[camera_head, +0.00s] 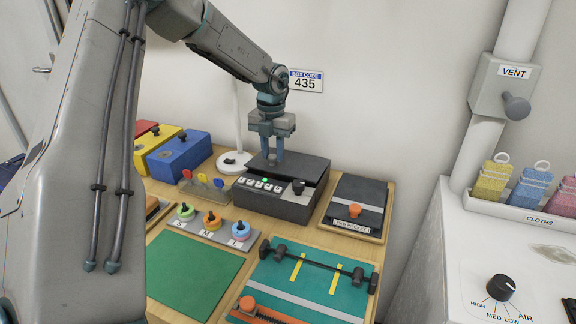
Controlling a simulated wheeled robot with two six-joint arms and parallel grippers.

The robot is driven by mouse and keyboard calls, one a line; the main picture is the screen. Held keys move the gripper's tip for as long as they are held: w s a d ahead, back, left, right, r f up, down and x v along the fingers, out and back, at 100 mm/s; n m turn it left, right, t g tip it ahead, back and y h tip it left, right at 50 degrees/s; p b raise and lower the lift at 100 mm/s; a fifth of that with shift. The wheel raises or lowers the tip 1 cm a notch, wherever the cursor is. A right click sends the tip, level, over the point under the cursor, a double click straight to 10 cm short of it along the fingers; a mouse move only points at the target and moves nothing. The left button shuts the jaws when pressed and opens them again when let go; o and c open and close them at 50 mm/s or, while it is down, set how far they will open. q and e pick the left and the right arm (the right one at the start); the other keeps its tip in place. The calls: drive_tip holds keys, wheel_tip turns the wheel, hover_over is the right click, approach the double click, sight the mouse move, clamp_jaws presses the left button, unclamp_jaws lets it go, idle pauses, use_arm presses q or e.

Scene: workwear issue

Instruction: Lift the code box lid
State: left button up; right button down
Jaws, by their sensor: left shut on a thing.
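The code box (267,204) is a dark box on the wooden bench, with a row of buttons, a lit green light and a black knob on its sloped front. Its black lid (305,165) lies over the top at the back; I cannot tell for sure whether it is raised at all. My left gripper (272,156) points down at the lid's left part and is shut on a small handle there, which the fingers mostly hide. My right gripper is out of view.
A sign (305,81) on the wall reads BOX CODE 435. Blue (180,155) and yellow (156,142) boxes stand left of the code box, near a white lamp base (234,162). A dark pocket board (356,206) lies right. A green mat (195,276) lies in front.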

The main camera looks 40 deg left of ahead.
use_arm(q)
drive_tip(key=shift+w+r, duration=0.15)
drive_tip(key=shift+r, duration=0.15)
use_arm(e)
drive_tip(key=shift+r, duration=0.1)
use_arm(q)
drive_tip(key=shift+w+a+r, duration=0.1)
drive_tip(key=shift+w+r, duration=0.15)
drive_tip(key=shift+r, duration=0.2)
drive_tip(key=shift+w+a+r, duration=0.1)
drive_tip(key=shift+w+r, duration=0.1)
drive_tip(key=shift+r, duration=0.2)
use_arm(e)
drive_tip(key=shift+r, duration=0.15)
use_arm(q)
drive_tip(key=shift+r, duration=0.1)
drive_tip(key=shift+w+a+r+p, duration=0.15)
drive_tip(key=shift+w+r+p, duration=0.35)
drive_tip(key=shift+r, duration=0.25)
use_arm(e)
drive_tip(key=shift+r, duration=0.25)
use_arm(q)
drive_tip(key=shift+w+r, duration=0.1)
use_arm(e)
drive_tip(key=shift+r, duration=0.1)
